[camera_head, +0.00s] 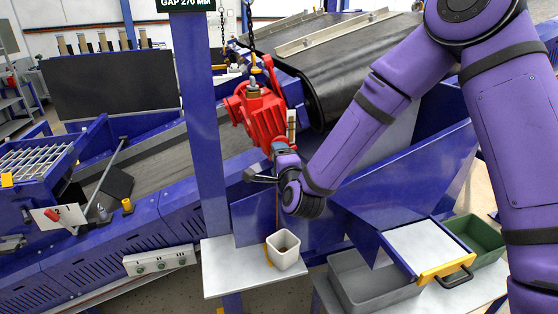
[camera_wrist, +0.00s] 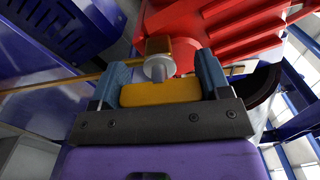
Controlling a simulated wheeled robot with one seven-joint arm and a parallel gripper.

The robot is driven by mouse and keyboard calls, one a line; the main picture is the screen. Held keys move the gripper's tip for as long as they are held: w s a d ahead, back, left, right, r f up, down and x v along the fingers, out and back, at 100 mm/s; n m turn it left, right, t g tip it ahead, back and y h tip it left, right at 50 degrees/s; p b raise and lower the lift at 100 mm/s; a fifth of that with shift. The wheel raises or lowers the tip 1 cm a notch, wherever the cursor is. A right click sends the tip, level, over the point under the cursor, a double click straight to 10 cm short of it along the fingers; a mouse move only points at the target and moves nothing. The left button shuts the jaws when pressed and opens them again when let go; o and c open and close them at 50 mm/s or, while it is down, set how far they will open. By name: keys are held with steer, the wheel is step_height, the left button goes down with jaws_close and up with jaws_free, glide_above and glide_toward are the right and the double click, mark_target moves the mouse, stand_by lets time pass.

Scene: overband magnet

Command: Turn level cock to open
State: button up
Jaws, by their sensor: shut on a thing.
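The level cock shows in the wrist view as a brass body (camera_wrist: 158,46) with a round grey spindle end, set against the red finned gearbox (camera_wrist: 215,35). Its yellow handle (camera_wrist: 160,93) lies between the two blue-grey fingers of my gripper (camera_wrist: 160,80), which is shut on it. In the head view my gripper (camera_head: 281,151) is at the lower right side of the red gearbox (camera_head: 262,115). The cock is too small and covered there to make out. The handle's exact angle is hard to tell.
A white cup (camera_head: 284,250) stands on a pale shelf (camera_head: 235,270) below my gripper. A blue post (camera_head: 203,130) rises to the left. A grey bin (camera_head: 370,285) and a green bin (camera_head: 475,238) are at lower right. The black belt (camera_head: 345,50) runs behind the gearbox.

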stand_by(0.3)
steer(key=o, duration=0.9)
steer(key=v, duration=1)
steer(key=shift+s+d, duration=0.1)
steer(key=shift+s, duration=0.3)
